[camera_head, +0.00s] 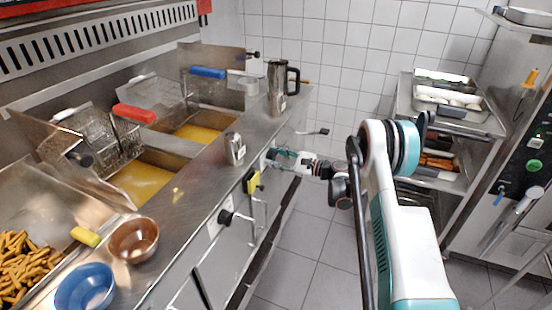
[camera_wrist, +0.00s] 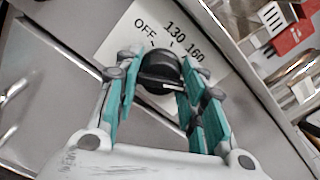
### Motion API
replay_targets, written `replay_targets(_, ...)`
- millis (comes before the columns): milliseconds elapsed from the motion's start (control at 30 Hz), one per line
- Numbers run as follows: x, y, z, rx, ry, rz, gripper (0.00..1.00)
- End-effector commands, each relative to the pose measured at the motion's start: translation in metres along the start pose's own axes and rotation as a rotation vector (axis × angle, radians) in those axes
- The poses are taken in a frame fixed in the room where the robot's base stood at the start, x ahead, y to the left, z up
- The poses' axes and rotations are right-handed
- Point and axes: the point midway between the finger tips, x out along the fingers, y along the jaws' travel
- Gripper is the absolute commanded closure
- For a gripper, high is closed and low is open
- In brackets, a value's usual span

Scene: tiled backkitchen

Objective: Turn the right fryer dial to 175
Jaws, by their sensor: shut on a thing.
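The right fryer dial (camera_wrist: 160,68) is a black knob on a white plate (camera_wrist: 128,35) printed OFF, 130 and 160. The 175 mark is not visible in the wrist view. My gripper (camera_wrist: 158,75) has its teal fingers shut on the dial, one on either side. In the head view my gripper (camera_head: 275,154) reaches the fryer's front panel at the farther dial, which it mostly hides. I cannot tell clearly which mark the dial points to. The nearer, left dial (camera_head: 226,217) is black and free.
A yellow tag or handle (camera_head: 253,182) sits on the panel between the dials. A steel shaker (camera_head: 235,149) and a steel jug (camera_head: 277,88) stand on the ledge above. Bowls in copper (camera_head: 134,240) and blue (camera_head: 85,288) stand nearer. The floor (camera_head: 305,225) beside the fryer is clear.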

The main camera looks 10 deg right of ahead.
Motion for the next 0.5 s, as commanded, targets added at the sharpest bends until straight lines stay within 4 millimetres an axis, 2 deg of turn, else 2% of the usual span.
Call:
replay_targets(200, -0.0006, 0.0003, -0.001, -0.001, 0.002, 0.0, 0.87)
replay_targets(233, -0.0006, 0.0003, -0.001, -0.002, 0.002, 0.0, 0.56)
replay_targets(300, -0.0005, 0.0003, -0.0009, -0.002, 0.002, 0.0, 0.42)
replay_targets(500, -0.0003, 0.0002, -0.0005, -0.002, 0.001, 0.0, 0.42)
